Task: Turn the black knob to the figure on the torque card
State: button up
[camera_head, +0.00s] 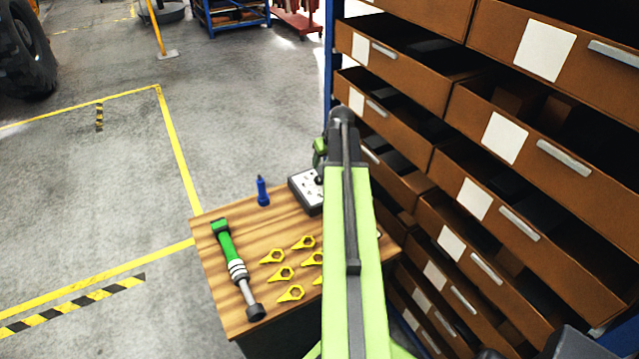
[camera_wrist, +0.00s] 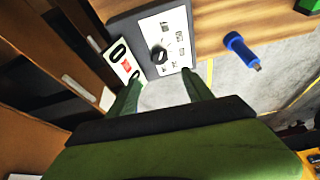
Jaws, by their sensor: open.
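The black knob (camera_wrist: 158,56) sits on the white face of a grey box (camera_wrist: 127,26) in the wrist view, with small dark marks around it. Which mark the knob points to is too small to tell. A white card (camera_wrist: 122,55) with large black characters and a red patch lies beside the box; I cannot read its whole figure. My gripper (camera_wrist: 161,78) is open, its two green fingers apart just short of the knob, with nothing between them. In the head view the box (camera_head: 304,194) stands at the table's back edge, partly hidden by my arm.
The wooden table (camera_head: 222,290) holds a green torque wrench (camera_head: 231,258), several yellow pointed rings (camera_head: 281,274) and a blue tool (camera_head: 262,190), which also shows in the wrist view (camera_wrist: 239,47). Brown drawers (camera_head: 505,130) stand close on the right.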

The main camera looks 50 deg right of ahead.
aim_at(319, 178)
jog(key=b+x, duration=1)
jog(key=x, duration=0.3)
jog(key=shift+a, duration=0.1)
jog(key=shift+r, duration=0.1)
grip_shut()
